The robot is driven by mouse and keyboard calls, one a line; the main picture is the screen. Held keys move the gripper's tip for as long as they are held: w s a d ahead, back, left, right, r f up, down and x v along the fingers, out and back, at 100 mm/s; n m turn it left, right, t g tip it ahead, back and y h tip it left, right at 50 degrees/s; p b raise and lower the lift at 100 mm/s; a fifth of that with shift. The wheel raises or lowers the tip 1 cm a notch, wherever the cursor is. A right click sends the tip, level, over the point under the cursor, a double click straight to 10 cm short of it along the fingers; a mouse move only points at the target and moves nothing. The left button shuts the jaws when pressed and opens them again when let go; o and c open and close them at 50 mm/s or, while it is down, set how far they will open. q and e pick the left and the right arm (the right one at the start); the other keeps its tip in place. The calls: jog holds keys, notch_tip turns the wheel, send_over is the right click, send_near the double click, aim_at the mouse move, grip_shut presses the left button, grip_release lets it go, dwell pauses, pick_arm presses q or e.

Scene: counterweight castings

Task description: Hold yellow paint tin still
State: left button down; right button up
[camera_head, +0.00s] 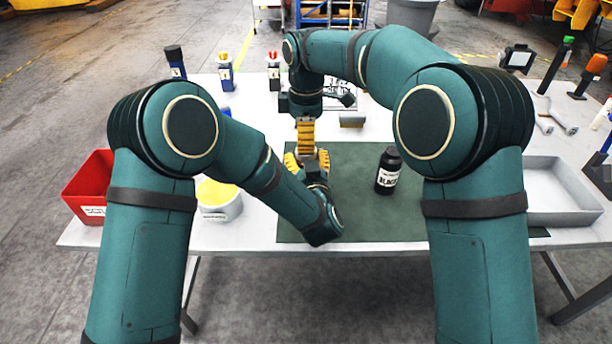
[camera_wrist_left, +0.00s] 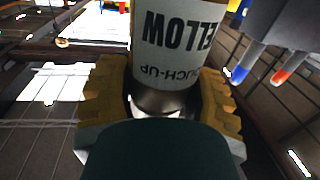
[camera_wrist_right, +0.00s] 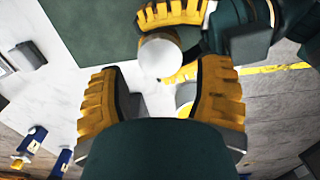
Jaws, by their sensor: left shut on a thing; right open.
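The yellow paint tin (camera_wrist_left: 180,45) shows in the left wrist view with an upside-down "YELLOW" label. My left gripper (camera_wrist_left: 160,85) is shut on it, one yellow finger on each side. In the right wrist view the tin's pale round top (camera_wrist_right: 159,56) sits between the left gripper's fingers. My right gripper (camera_wrist_right: 160,85) is open, its fingers spread and empty, close to the tin. In the head view my left gripper (camera_head: 307,161) is low over the green mat, with my right gripper (camera_head: 305,136) just above it; the tin is hidden there.
A black bottle (camera_head: 387,170) stands on the green mat (camera_head: 355,215). A white tub with yellow contents (camera_head: 218,198) and a red bin (camera_head: 88,187) are at the left. A grey tray (camera_head: 565,216) is at the right. Several small bottles and tools stand at the back.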

jog(key=shift+f, duration=1.9)
jog(key=c, duration=1.1)
jog(key=shift+m, duration=1.6)
jog(key=o, duration=1.3)
jog(key=shift+c, duration=0.2)
jog(key=shift+r, duration=2.3)
